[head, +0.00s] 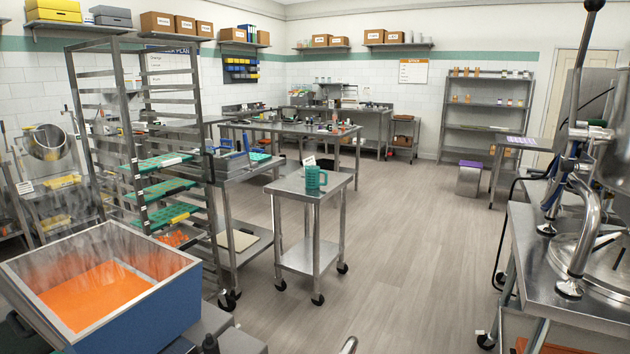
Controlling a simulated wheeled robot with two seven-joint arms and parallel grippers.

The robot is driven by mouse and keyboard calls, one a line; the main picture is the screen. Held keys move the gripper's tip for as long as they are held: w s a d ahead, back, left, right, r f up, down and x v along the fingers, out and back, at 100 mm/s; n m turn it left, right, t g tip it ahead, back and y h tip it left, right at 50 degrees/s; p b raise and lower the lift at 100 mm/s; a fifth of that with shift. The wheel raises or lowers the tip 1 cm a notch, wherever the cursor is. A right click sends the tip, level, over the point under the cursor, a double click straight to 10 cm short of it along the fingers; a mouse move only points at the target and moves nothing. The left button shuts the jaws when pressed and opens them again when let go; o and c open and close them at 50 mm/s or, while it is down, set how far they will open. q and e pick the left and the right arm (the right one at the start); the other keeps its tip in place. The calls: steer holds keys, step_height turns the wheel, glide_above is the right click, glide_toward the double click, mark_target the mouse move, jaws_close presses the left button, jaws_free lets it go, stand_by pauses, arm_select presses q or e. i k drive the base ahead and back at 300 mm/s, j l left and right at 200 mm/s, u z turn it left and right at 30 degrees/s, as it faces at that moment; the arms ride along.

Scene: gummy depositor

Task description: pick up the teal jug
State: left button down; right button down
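The teal jug (313,179) stands upright on the steel top of a small wheeled cart (293,186) near the middle of the head view. Its handle side faces right, and a small white card stands behind it to the left. Nothing is touching the jug.
A blue-walled bin of orange material (172,302) fills the lower left, with a tall tray rack (139,150) behind it. A steel table (232,175) adjoins the cart's left. Machinery stands on a steel bench (535,265) at right. Open floor (410,250) lies between.

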mark_target(312, 175)
steer(key=l+u, duration=0.75)
steer(key=l, duration=0.3)
steer(key=l+u, duration=0.4)
steer(key=l, duration=0.15)
steer(key=l+u, duration=0.95)
steer(key=k+l+u, duration=0.1)
steer(key=l+u, duration=0.4)
steer(key=i+l+u, duration=0.2)
steer(key=l+u, duration=0.3)
steer(key=l, duration=0.8)
steer(key=l+u, duration=0.5)
steer(key=l, duration=0.8)
steer(key=l+u, duration=0.2)
steer(key=l, duration=0.45)
steer(key=l+u, duration=0.2)
steer(key=l, duration=0.45)
steer(key=l+u, duration=0.2)
steer(key=l, duration=0.4)
steer(key=k+l+u, duration=0.2)
steer(key=l, duration=0.4)
steer(key=l+z, duration=0.2)
steer(key=i+l+z, duration=0.25)
steer(key=l, duration=0.15)
steer(key=l+z, duration=0.2)
steer(key=z, duration=0.45)
steer(key=i+l+z, duration=0.1)
steer(key=z, duration=0.85)
steer(key=i+l+z, duration=0.1)
steer(key=z, duration=0.85)
